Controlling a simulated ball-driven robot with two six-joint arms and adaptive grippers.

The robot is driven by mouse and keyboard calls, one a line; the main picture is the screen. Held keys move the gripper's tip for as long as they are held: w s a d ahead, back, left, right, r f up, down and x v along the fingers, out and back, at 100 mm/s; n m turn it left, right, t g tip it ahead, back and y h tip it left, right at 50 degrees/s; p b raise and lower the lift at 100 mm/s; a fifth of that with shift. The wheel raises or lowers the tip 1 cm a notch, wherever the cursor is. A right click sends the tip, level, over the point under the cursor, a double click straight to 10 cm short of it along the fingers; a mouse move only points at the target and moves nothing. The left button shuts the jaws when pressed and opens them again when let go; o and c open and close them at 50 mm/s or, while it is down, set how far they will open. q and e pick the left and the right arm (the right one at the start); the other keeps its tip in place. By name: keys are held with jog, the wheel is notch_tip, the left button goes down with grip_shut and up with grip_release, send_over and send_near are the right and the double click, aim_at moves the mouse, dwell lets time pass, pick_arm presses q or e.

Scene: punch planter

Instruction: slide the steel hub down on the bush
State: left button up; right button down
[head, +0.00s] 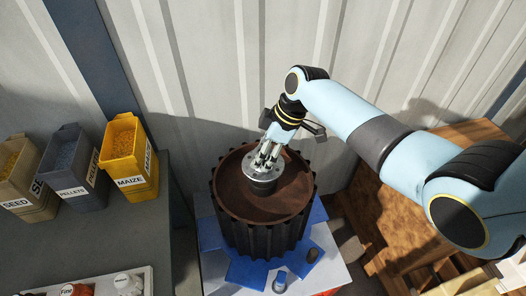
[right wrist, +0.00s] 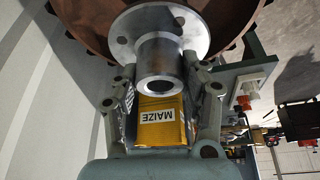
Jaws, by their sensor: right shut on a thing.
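The steel hub (head: 254,171) is a bright round flange with holes and a short tube. It is over the middle of the brown, dark-ribbed planter wheel (head: 292,205). My right gripper (head: 268,158) is shut on the hub from above. In the right wrist view the hub's tube (right wrist: 158,62) is between the two fingers, its flange towards the wheel (right wrist: 85,15). A dark round piece (head: 264,188) shows just under the flange and may be the bush. I cannot tell whether the hub surrounds it. My left gripper is not in view.
The wheel stands on a blue support (head: 245,272) on a pale bench top. Seed, pellets and yellow maize bins (head: 128,160) stand on a grey bench at left. A white tray (head: 105,281) with bottles is at the lower left. Wooden crates (head: 390,215) are at right.

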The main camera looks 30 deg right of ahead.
jog(key=shift+w+f+b, duration=0.1)
jog(key=shift+f+b, duration=0.35)
jog(key=shift+f, duration=0.15)
jog(key=c, duration=0.6)
grip_release()
jog(key=shift+f, duration=0.1)
jog(key=v, duration=1.2)
